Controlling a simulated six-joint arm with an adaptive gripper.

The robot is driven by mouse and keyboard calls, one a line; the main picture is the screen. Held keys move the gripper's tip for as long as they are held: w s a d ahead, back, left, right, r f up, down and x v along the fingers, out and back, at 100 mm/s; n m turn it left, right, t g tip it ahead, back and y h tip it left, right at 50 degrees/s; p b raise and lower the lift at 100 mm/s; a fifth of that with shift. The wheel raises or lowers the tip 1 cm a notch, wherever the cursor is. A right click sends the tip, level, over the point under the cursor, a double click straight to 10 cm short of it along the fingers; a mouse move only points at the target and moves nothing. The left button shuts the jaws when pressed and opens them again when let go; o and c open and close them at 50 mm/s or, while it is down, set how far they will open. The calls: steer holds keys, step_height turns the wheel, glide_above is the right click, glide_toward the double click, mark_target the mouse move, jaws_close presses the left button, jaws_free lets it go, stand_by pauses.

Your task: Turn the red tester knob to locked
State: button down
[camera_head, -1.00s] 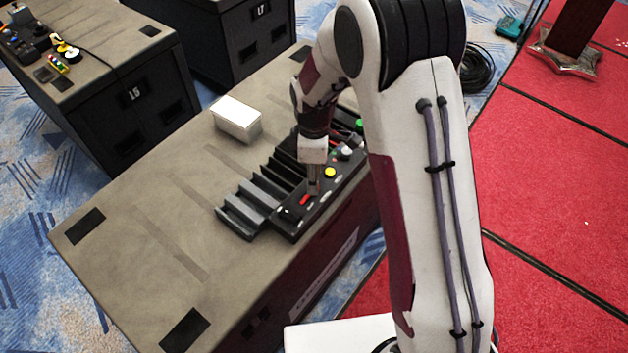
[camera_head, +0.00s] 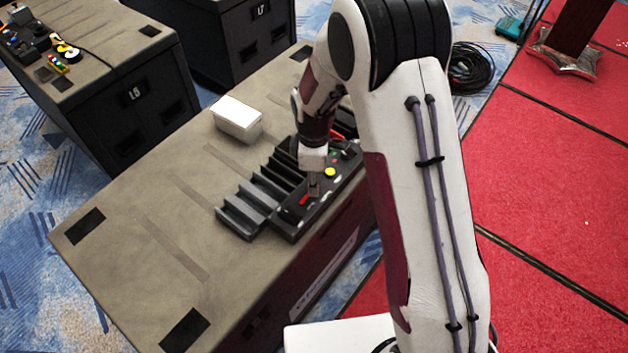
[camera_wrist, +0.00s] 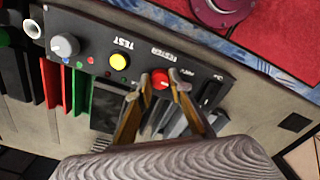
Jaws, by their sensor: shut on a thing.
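The red tester knob (camera_wrist: 160,79) sits on the black tester panel (camera_wrist: 215,73), under a printed "TESTER" label in the wrist view. My gripper (camera_wrist: 161,88) has one finger on each side of the knob and is shut on it. In the head view the knob shows as a small red spot (camera_head: 303,200) on the panel, just beside my gripper (camera_head: 314,190). Which way the knob points is too small to tell.
A yellow button (camera_wrist: 119,62) and a grey knob (camera_wrist: 65,46) sit left of the red knob. A black rocker switch (camera_wrist: 211,93) is close on its right. Black slotted racks (camera_head: 255,195) lie beside the panel, and a white box (camera_head: 237,118) stands behind. The case top's left part is clear.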

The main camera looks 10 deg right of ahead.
steer(key=shift+m, duration=0.5)
steer(key=m, duration=1.2)
steer(key=shift+m, duration=2.4)
steer(key=c, duration=1.8)
jaws_free()
